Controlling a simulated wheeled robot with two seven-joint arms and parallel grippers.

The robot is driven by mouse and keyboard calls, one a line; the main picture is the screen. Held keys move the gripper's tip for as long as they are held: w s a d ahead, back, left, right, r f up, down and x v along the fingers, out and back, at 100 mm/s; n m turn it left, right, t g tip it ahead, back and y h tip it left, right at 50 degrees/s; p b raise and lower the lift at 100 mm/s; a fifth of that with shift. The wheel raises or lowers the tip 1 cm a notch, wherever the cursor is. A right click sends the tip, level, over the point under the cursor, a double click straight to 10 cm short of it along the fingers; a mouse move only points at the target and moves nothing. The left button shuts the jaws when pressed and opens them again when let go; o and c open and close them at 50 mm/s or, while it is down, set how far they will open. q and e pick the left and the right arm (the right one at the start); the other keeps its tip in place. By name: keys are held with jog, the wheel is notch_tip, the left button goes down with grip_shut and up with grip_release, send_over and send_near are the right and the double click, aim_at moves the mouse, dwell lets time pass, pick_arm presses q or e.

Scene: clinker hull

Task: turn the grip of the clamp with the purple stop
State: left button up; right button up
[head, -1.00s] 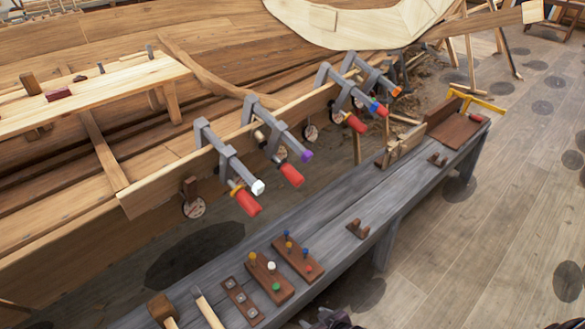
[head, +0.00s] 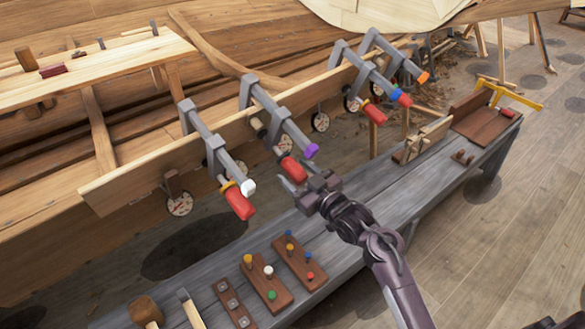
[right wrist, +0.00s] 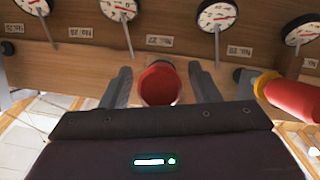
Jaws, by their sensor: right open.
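The clamp with the purple stop (head: 312,151) sits on the plank edge, second from the left, its grey bar slanting down to the right. Its red grip (head: 293,169) hangs below the bar. My right gripper (head: 297,182) is open right at this grip. In the right wrist view the end of the red grip (right wrist: 159,84) shows between the two spread fingers of my gripper (right wrist: 161,78), with a gap on each side. The purple stop cannot be made out there. My left gripper is not in view.
Left of it hangs a clamp with a white stop (head: 249,187); its red grip (right wrist: 295,100) is close in the wrist view. Clamps with blue (head: 404,100) and orange stops are farther right. Dials hang along the plank. The grey bench (head: 345,245) below holds peg boards (head: 268,285).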

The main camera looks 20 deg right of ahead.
jog(key=shift+x, duration=0.75)
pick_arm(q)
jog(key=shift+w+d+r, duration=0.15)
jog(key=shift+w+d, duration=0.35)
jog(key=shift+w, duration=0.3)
pick_arm(e)
jog(key=shift+w+a, duration=0.1)
jog(key=shift+w, duration=0.05)
